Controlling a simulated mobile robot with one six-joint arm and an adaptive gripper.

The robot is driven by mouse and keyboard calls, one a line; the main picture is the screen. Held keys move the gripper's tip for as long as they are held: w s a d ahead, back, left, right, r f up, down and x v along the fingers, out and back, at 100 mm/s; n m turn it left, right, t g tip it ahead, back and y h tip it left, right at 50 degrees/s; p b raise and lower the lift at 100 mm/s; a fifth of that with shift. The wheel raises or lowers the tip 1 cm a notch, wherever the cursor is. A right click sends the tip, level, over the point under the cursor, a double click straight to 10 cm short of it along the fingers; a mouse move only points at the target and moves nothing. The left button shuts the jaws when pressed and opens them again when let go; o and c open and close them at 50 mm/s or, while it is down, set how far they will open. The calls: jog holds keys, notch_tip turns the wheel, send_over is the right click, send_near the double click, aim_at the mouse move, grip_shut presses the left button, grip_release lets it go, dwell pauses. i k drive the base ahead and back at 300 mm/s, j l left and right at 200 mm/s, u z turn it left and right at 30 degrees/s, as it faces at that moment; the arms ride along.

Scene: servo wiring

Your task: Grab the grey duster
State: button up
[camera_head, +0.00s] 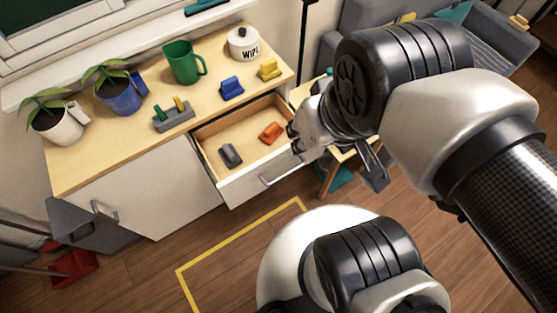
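A small grey block-shaped object (231,155), which looks like the grey duster, lies in the front left part of the open drawer (225,189). A similar orange one (270,132) lies in the same drawer, to its right. My gripper (297,138) is at the drawer's right end, right of both and apart from the grey one. My wrist covers much of the gripper. I cannot tell whether its fingers are open or shut. I see nothing held.
On the wooden counter stand blue (231,88) and yellow (269,69) blocks, a grey holder (174,116), a green jug (183,62), a white "WIFI" pot (243,43) and two potted plants. The drawer stands out below the counter. A stool (331,172) is right of it.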

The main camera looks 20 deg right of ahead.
aim_at(228, 154)
jog(key=i+l+u, duration=0.15)
jog(key=u, duration=0.2)
jog(key=i+l+u, duration=0.2)
jog(key=u, duration=0.2)
jog(key=i+l+u, duration=0.1)
jog(key=l+u, duration=0.25)
